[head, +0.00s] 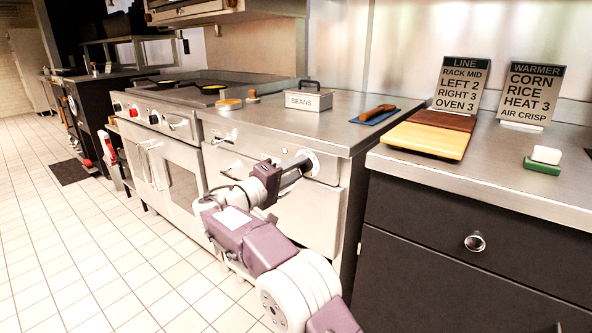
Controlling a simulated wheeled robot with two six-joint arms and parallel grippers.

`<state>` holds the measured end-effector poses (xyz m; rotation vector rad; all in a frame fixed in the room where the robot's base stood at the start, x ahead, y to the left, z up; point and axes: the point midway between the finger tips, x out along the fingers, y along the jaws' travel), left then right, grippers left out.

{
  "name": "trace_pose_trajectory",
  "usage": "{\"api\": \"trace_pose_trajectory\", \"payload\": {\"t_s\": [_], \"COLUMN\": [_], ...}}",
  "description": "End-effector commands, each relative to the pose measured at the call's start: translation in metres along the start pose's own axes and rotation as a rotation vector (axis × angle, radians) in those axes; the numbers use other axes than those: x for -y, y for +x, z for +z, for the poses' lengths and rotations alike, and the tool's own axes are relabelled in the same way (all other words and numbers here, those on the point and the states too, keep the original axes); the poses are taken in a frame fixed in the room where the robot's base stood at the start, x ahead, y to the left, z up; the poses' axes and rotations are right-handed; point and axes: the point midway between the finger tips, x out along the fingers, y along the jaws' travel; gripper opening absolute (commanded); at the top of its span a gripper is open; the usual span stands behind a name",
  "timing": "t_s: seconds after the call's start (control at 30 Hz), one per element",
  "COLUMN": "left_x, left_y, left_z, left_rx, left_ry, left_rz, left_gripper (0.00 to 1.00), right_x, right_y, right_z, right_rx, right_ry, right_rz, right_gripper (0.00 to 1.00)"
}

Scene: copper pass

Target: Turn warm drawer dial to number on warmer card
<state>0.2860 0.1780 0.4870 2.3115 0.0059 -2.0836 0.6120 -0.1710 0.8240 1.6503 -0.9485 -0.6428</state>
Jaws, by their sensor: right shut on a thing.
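The warmer card (530,94) stands on the counter at the right and reads CORN, RICE, HEAT 3, AIR CRISP. The warm drawer dial (313,158) is a round pale disc on the steel front under the counter, above the drawer front (308,216). My right gripper (301,164) is at the dial and shut on its knob. The fingers and arm cover part of the dial, and I cannot read its numbers or setting. My left gripper is not in view.
A line card (460,84) stands left of the warmer card. A wooden board (428,140) lies on the counter before it. A BEANS container (309,99) and a brown-handled item on a blue cloth (373,117) sit above the dial. A green-and-white sponge (543,160) lies right. Tiled floor is open at left.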

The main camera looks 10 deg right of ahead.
Motion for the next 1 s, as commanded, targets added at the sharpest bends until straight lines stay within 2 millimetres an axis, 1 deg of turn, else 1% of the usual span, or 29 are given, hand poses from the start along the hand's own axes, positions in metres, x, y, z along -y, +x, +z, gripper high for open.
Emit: {"api": "trace_pose_trajectory", "payload": {"t_s": [0.03, 0.07, 0.1, 0.13, 0.4, 0.47, 0.57, 0.7, 0.8, 0.9, 1.0], "left_x": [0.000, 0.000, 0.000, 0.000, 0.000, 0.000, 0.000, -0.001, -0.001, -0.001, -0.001], "left_y": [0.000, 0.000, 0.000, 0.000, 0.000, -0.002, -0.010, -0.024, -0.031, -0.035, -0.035], "left_z": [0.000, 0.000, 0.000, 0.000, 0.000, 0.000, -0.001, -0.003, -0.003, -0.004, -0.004], "left_rx": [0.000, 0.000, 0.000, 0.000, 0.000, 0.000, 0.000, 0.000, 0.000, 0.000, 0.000], "left_ry": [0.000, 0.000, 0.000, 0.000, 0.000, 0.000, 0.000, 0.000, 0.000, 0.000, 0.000], "left_rz": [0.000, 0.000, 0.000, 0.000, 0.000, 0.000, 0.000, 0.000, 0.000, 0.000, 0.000], "left_gripper": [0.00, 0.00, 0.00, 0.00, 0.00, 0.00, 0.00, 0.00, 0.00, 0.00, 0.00], "right_x": [0.001, 0.001, 0.001, 0.001, 0.000, -0.001, -0.003, -0.004, -0.003, -0.002, 0.000], "right_y": [0.000, 0.000, 0.000, 0.000, 0.000, -0.003, -0.019, -0.052, -0.071, -0.084, -0.091], "right_z": [0.000, 0.000, 0.000, 0.000, 0.000, -0.001, -0.002, -0.003, -0.002, -0.001, 0.000], "right_rx": [0.000, 0.000, 0.000, 0.000, 0.000, -0.001, -0.004, -0.005, -0.003, -0.001, -0.001], "right_ry": [0.001, 0.001, 0.001, 0.000, 0.000, -0.001, -0.002, -0.003, -0.003, -0.001, 0.000], "right_rz": [-0.001, -0.001, -0.001, -0.001, 0.000, -0.001, -0.002, -0.003, -0.001, -0.001, -0.001], "right_gripper": [0.00, 0.42, 0.53, 0.58, 0.58, 0.58, 0.58, 0.58, 0.58, 0.58, 0.58]}}
